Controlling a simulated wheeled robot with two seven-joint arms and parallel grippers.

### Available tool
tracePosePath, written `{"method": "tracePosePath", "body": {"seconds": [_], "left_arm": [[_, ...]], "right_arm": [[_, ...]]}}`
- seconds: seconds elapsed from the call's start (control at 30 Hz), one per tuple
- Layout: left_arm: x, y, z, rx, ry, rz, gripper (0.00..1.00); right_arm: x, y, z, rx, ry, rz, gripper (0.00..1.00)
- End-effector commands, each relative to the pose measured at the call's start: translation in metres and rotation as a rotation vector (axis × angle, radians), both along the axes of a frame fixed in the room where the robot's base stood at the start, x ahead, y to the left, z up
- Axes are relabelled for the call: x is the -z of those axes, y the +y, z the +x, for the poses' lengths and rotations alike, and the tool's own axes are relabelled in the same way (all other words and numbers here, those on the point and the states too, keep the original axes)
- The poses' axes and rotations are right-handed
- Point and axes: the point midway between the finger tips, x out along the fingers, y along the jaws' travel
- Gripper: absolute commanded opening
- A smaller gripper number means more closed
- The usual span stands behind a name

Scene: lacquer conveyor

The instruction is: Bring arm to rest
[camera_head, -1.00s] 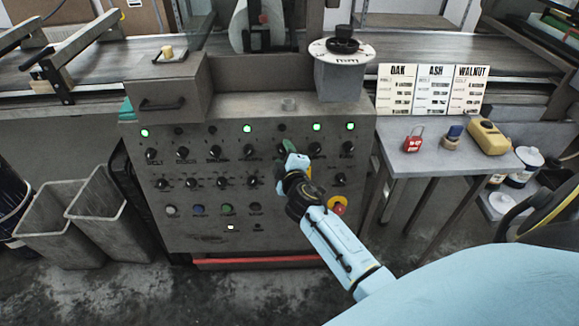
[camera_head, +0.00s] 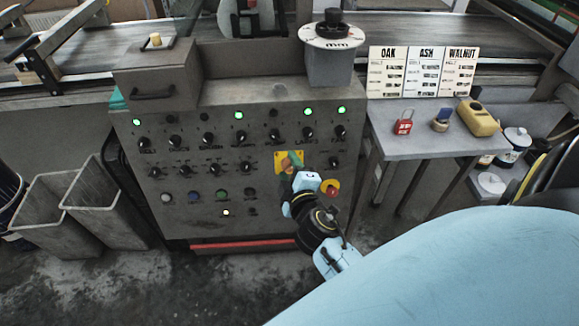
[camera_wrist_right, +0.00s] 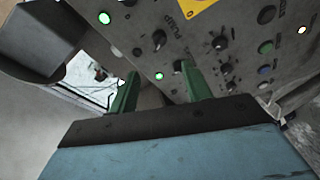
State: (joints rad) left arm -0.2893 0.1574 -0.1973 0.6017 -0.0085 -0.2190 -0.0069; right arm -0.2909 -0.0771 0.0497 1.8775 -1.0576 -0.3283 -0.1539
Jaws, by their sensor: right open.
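My right arm is light blue with dark joints and comes in from the lower right of the head view. Its gripper (camera_head: 291,163) is in front of the control panel (camera_head: 180,220), over a yellow plate (camera_head: 281,157) and just above a red knob on a yellow ring (camera_head: 330,187). In the right wrist view the two green fingers of the gripper (camera_wrist_right: 158,92) stand apart with nothing between them. Panel knobs and a lit green lamp show beyond them. Whether the fingers touch the panel cannot be told. My left gripper is not in view.
A side table (camera_head: 420,140) at the right holds a red padlock (camera_head: 403,123), a yellow device (camera_head: 478,119) and the OAK, ASH and WALNUT cards (camera_head: 424,72). Two grey bins (camera_head: 90,205) stand at the left. A dial post (camera_head: 331,65) rises from the panel top. A conveyor (camera_head: 200,55) runs behind.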

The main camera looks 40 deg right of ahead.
Motion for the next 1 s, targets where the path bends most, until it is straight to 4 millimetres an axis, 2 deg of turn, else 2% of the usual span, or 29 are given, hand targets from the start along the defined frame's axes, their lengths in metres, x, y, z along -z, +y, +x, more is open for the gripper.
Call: {"method": "tracePosePath", "body": {"seconds": [0.37, 0.47, 0.57, 0.67, 0.7, 0.77, 0.87, 0.97, 1.0], "left_arm": [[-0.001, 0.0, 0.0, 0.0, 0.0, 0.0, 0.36], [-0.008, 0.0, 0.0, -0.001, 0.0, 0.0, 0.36], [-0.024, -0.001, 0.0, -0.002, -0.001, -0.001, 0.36], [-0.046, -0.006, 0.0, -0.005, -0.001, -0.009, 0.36], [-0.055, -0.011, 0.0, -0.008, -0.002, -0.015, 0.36], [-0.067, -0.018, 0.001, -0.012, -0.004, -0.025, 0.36], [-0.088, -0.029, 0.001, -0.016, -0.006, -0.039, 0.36], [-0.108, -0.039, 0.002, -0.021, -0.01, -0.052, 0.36], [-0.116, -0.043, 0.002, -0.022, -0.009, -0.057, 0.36]], "right_arm": [[0.001, 0.0, 0.0, -0.002, 0.004, 0.004, 0.49], [0.015, 0.006, -0.002, -0.015, 0.04, 0.039, 0.49], [0.05, 0.019, -0.011, -0.04, 0.13, 0.13, 0.49], [0.101, 0.038, -0.035, -0.056, 0.267, 0.268, 0.49], [0.122, 0.046, -0.049, -0.055, 0.328, 0.326, 0.49], [0.152, 0.055, -0.075, -0.043, 0.419, 0.411, 0.49], [0.196, 0.066, -0.128, 0.002, 0.567, 0.543, 0.49], [0.229, 0.071, -0.191, 0.08, 0.712, 0.66, 0.49], [0.239, 0.072, -0.218, 0.119, 0.768, 0.701, 0.49]]}}
